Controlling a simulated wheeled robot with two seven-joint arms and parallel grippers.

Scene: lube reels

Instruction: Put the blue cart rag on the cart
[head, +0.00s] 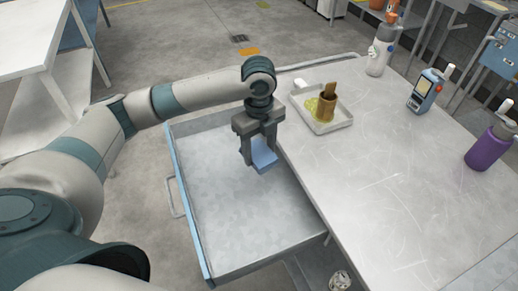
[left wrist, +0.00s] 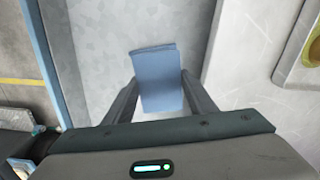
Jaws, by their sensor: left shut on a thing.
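My left gripper (head: 259,158) is shut on the blue cart rag (head: 264,161), a folded light-blue cloth. The rag hangs between the two fingers over the open drawer (head: 235,215), close to the edge of the cart top (head: 385,185). In the left wrist view the rag (left wrist: 157,75) sits between the fingertips, with the grey drawer floor behind it. How high it is above the drawer floor is hard to tell. My right gripper is not in view.
The middle and near part of the top is clear. A white table (head: 30,40) stands at far left.

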